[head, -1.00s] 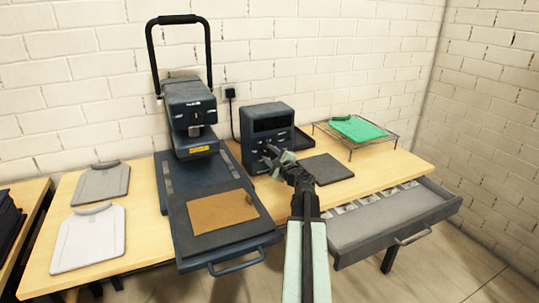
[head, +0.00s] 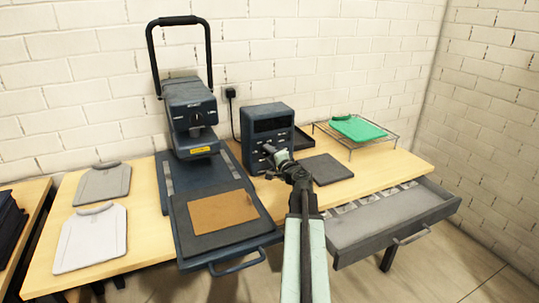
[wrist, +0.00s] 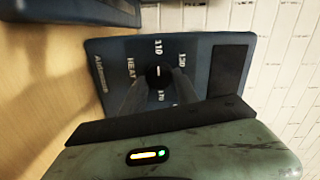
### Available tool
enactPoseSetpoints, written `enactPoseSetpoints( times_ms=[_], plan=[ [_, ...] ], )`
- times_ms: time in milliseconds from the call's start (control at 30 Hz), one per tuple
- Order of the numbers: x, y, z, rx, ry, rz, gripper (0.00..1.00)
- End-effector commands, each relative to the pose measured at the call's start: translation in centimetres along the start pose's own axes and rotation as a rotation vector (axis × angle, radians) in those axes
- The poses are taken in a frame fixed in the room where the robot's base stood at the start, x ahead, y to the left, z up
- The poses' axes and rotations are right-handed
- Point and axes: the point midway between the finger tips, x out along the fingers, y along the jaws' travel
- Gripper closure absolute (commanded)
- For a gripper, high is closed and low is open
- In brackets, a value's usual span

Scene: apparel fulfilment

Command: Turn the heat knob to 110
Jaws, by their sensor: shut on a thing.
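The dark blue control box (head: 262,125) stands on the table beside the heat press. In the wrist view its face (wrist: 105,62) appears turned sideways, with the word HEAT and numbers including 110 and 170 around the round black heat knob (wrist: 156,78). A short white mark on the knob stands upright in the picture, toward the 110 label above it. My gripper (wrist: 157,86) has one finger on each side of the knob and is shut on it. In the head view my gripper (head: 270,151) reaches the box's front, and hides part of its lower face.
The heat press (head: 190,115) stands left of the box, with a brown sheet (head: 222,212) on its pulled-out lower plate. A dark pad (head: 327,169) lies right of my gripper. An open drawer (head: 390,222) juts out at right. A green garment (head: 357,128) lies on a wire rack.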

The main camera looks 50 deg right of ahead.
Motion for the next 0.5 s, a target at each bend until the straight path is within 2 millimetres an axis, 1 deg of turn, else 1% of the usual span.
enactPoseSetpoints(
  times_ms=[500],
  plan=[
    [0.04,-0.04,0.08,-0.032,-0.001,0.001,1.00]
  ],
)
